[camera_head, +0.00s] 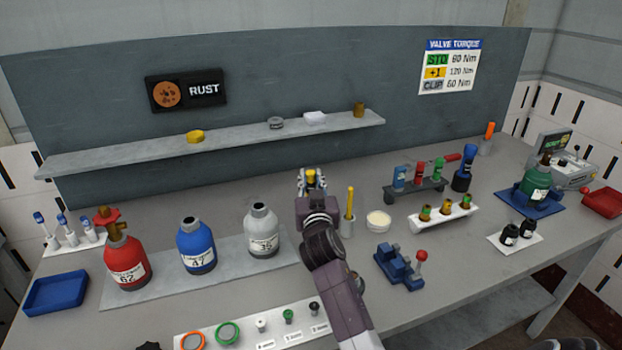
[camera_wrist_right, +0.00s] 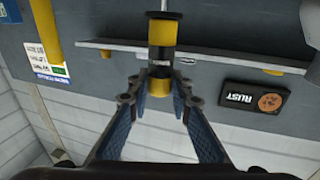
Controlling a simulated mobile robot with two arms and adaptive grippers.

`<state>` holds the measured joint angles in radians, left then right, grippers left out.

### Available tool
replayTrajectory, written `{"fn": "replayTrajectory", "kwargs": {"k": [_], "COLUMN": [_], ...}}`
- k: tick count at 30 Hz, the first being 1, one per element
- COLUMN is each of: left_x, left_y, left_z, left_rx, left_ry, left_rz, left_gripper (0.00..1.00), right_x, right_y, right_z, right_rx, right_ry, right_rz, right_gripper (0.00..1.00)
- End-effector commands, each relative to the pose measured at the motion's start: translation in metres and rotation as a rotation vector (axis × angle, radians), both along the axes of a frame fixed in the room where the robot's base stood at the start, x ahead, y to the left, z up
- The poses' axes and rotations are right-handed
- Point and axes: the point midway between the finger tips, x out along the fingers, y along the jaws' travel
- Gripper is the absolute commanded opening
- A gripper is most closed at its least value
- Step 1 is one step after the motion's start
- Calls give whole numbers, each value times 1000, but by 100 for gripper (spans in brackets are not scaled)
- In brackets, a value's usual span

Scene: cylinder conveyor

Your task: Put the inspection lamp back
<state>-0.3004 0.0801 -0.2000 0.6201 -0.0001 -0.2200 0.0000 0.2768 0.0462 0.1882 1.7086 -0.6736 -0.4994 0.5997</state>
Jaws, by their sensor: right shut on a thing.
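My right gripper (camera_head: 312,184) is in front of the back panel, over the rear of the bench, between the rightmost grey bottle and a yellow stick. In the right wrist view its two fingers (camera_wrist_right: 160,88) are shut on a yellow and black cylinder with a thin metal end, apparently the inspection lamp (camera_wrist_right: 163,32). Only a small yellow part of the lamp (camera_head: 311,174) shows in the head view. No empty lamp holder can be made out for certain. My left gripper is out of view.
Red (camera_head: 126,262), blue (camera_head: 196,246) and grey (camera_head: 262,232) bottles stand on a plate at left. The yellow stick (camera_head: 350,202) stands upright in a holder close to my right arm. A shelf (camera_head: 235,136) runs along the panel. A blue fixture (camera_head: 398,266) is to the right.

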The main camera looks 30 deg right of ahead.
Motion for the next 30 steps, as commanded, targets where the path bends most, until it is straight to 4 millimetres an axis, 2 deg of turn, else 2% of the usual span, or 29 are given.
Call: {"fn": "replayTrajectory", "kwargs": {"k": [30], "left_x": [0], "left_y": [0], "left_z": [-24], "left_rx": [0], "left_ry": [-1], "left_rz": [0], "left_gripper": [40], "right_x": [0], "right_y": [0], "right_z": [-26], "right_rx": [0], "right_ry": [-1], "right_rz": [0], "right_gripper": [0]}}
